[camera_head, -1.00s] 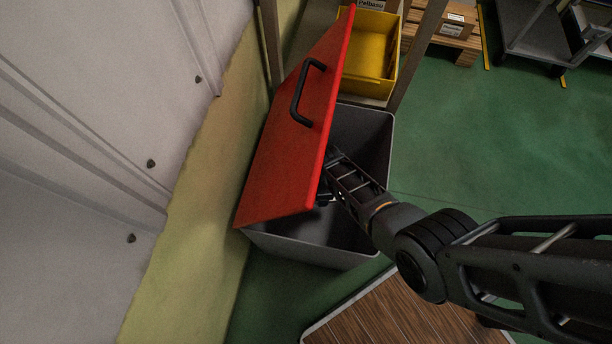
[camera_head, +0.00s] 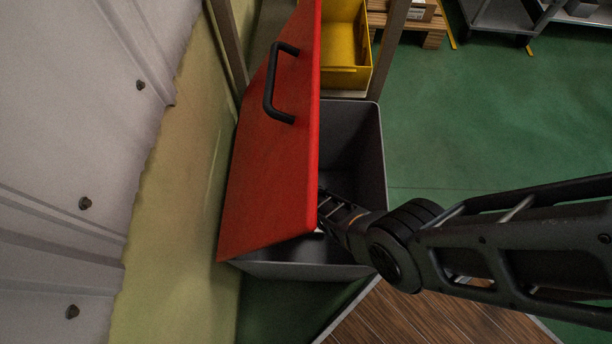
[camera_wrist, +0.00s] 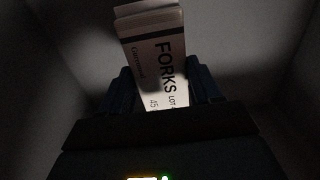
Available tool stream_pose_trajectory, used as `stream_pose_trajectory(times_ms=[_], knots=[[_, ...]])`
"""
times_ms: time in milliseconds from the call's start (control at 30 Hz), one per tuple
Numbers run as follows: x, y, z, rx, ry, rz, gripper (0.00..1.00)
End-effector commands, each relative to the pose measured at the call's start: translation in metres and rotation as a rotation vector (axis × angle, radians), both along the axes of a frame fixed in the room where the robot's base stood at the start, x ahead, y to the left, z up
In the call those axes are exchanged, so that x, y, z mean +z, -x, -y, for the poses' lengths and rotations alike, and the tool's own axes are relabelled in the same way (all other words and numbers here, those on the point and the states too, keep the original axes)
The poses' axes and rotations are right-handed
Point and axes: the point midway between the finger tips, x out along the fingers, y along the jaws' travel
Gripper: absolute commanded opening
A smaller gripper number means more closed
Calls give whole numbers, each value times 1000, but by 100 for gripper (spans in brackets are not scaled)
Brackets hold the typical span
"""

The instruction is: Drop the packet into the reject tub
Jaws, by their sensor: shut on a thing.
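The packet (camera_wrist: 155,50) is a pale box printed "FORKS". In the wrist view it sits between the two fingers of my gripper (camera_wrist: 160,88), which is shut on it. The reject tub (camera_head: 368,150) is a grey open bin in the head view. Its red lid (camera_head: 270,160), with a black handle (camera_head: 276,84), stands tilted open over the tub's left part. My arm reaches into the tub from the right, with the wrist beside the lid's edge. The gripper and packet are hidden behind the lid in the head view. Dim grey walls surround the packet in the wrist view.
A yellow bin (camera_head: 345,45) stands on a shelf behind the tub. A pale corrugated wall (camera_head: 60,150) is on the left. A wooden surface (camera_head: 440,318) lies in front of the tub. Green floor (camera_head: 480,120) to the right is clear.

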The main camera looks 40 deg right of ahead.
Motion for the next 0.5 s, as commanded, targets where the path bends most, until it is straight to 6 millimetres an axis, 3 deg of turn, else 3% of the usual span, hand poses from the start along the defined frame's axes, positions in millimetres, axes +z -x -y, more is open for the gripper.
stream_pose_trajectory(times_ms=[300,500], knots=[[-36,0,0,-1,-1,-1,33],[-35,0,0,1,0,0,33]])
